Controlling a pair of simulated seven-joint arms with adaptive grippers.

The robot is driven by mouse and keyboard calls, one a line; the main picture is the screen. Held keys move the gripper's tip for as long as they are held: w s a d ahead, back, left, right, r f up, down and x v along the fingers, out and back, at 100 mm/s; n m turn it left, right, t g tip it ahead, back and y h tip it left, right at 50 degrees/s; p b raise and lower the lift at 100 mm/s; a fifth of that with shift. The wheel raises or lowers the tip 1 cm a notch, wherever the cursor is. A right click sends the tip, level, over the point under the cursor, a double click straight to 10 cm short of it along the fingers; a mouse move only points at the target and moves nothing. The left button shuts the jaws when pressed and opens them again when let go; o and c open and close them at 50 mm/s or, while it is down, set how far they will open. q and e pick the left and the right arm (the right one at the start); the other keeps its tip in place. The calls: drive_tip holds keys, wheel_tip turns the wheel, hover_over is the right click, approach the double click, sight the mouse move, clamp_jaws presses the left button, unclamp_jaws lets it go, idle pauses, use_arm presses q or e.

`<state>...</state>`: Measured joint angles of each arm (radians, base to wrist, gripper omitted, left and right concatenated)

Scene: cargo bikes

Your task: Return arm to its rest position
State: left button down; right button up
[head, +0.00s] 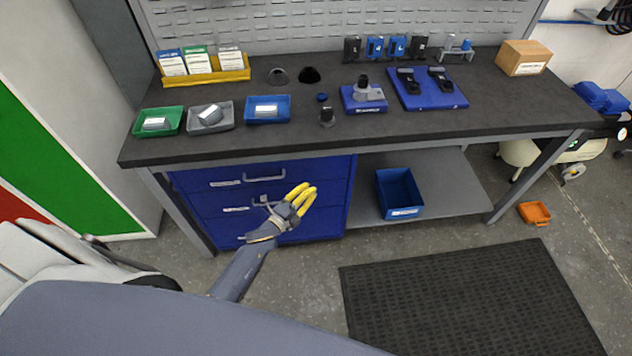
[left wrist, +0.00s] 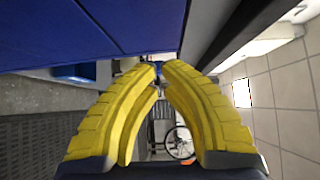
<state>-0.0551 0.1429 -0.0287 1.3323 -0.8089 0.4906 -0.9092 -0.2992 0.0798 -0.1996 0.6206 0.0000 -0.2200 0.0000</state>
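My left gripper (head: 308,187), with yellow fingers, shows in the head view in front of the blue drawer cabinet (head: 203,208), below the workbench top. Its arm comes in from the lower left. In the left wrist view the two fingers (left wrist: 160,67) lean together and their tips nearly meet, with no object seen held between them. The gripper looks shut and empty. My right gripper is not in view.
The workbench (head: 225,145) carries a green tray (head: 143,130), a grey tray, a blue tray (head: 283,117), a yellow holder (head: 206,77), a cardboard box (head: 524,58) and blue fixtures. A blue bin (head: 398,190) sits on the lower shelf. A dark mat (head: 470,300) covers the floor.

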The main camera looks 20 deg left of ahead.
use_arm(q)
drive_tip(key=shift+v, duration=1.75)
drive_tip(key=s+a+f+n+g+y, duration=0.2)
drive_tip(key=f+n, duration=0.2)
drive_tip(key=f, duration=0.2)
drive_tip(key=s+a+f+n+g+y, duration=0.1)
drive_tip(key=a+f+n, duration=0.1)
drive_tip(key=f+n, duration=0.35)
drive_tip(key=s+f+n+g+y, duration=0.2)
drive_tip(key=s+f+n+g, duration=0.25)
drive_tip(key=s+f, duration=1.1)
drive_tip(key=s+d+f+n+g, duration=0.1)
drive_tip(key=s+f, duration=0.4)
drive_tip(key=s, duration=0.5)
drive_tip(key=s+d+f+n+g, duration=0.1)
drive_tip(key=s+f+g, duration=0.3)
drive_tip(key=s, duration=0.7)
drive_tip(key=s+d+f+n+g, duration=0.1)
drive_tip(key=s+f+g, duration=0.2)
drive_tip(key=s+f, duration=0.3)
drive_tip(key=s, duration=0.5)
drive_tip(key=shift+f+n, duration=0.25)
drive_tip(key=shift+n, duration=0.05)
drive_tip(key=shift+s+d, duration=0.1)
